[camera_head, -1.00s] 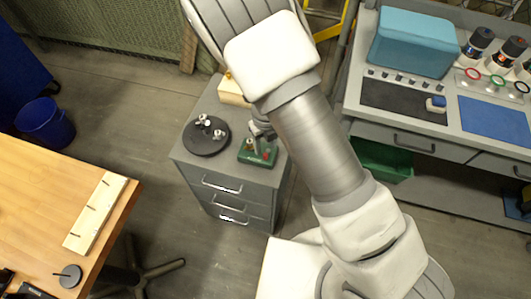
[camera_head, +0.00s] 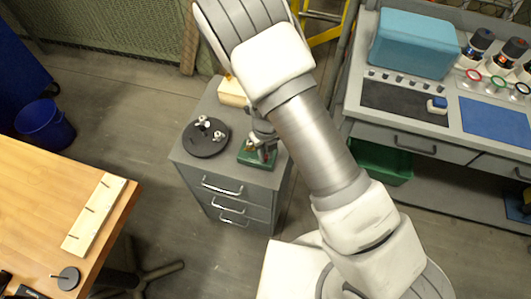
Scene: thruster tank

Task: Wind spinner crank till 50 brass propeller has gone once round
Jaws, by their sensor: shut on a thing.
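A small green-based device (camera_head: 246,157), which I take to be the spinner, stands on top of the grey drawer cabinet (camera_head: 181,158), near its right front. My gripper (camera_head: 262,148) reaches down over the device from the upper right and is shut on its crank. The jaws and my arm hide most of the crank and the device's upper part. I cannot clearly make out the brass propeller or its number from this height.
A black round plate (camera_head: 203,149) with several small silver pieces sits left of the device. A pale wooden block (camera_head: 231,92) lies behind. A workbench (camera_head: 350,133) with a teal box (camera_head: 412,42) stands right, a wooden table (camera_head: 40,190) at left.

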